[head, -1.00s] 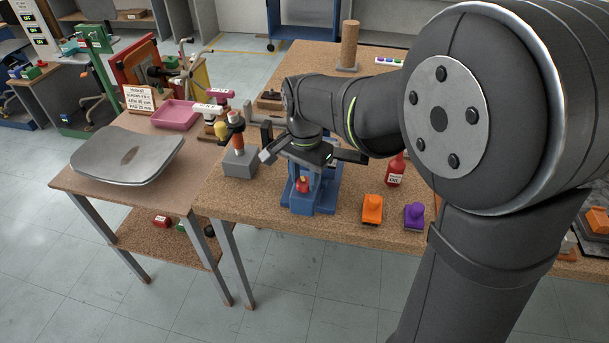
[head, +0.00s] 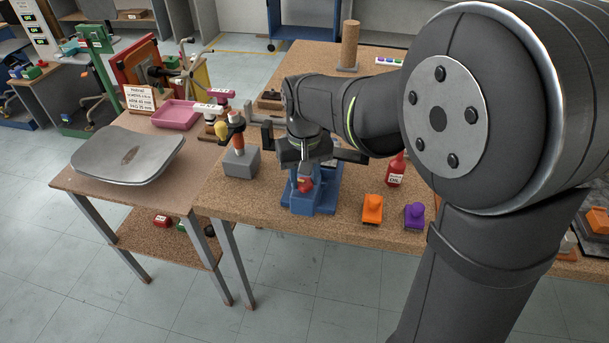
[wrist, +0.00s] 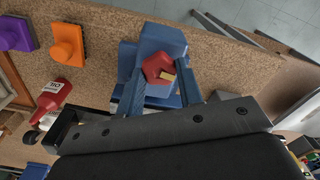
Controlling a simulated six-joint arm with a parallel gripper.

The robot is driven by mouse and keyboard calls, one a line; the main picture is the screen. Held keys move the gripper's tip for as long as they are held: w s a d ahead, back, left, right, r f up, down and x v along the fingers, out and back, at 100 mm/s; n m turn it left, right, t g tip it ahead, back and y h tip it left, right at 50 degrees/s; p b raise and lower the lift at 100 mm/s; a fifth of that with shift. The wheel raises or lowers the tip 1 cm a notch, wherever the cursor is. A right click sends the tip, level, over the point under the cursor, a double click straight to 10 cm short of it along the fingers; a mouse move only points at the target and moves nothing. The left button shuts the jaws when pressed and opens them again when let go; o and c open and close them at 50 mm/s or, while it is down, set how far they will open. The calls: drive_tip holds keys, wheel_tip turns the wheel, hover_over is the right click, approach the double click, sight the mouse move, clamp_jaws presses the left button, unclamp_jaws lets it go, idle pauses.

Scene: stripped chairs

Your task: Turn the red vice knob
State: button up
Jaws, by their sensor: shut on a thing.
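The red vice knob (head: 305,185) is on the front of the blue vice (head: 322,199), near the front edge of the wooden bench. My gripper (head: 305,174) is above and behind the knob in the head view, with its jaws shut on it. In the wrist view the knob (wrist: 156,68) shows a red faceted face with a small yellow mark, in front of the blue vice body (wrist: 160,40).
An orange block (head: 372,208), a purple block (head: 413,215) and a red bottle (head: 395,171) stand right of the vice. A grey block (head: 241,163) with an orange-handled tool stands left. A chair shell (head: 126,154) lies on the left table.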

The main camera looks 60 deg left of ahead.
sight(304, 181)
drive_tip(key=n, duration=0.4)
drive_tip(key=shift+a+n, duration=0.1)
drive_tip(key=shift+n, duration=1.8)
drive_tip(key=shift+w+r, duration=0.1)
drive_tip(key=o, duration=1)
wheel_tip(304, 181, up, 17)
drive_tip(key=shift+r, duration=0.15)
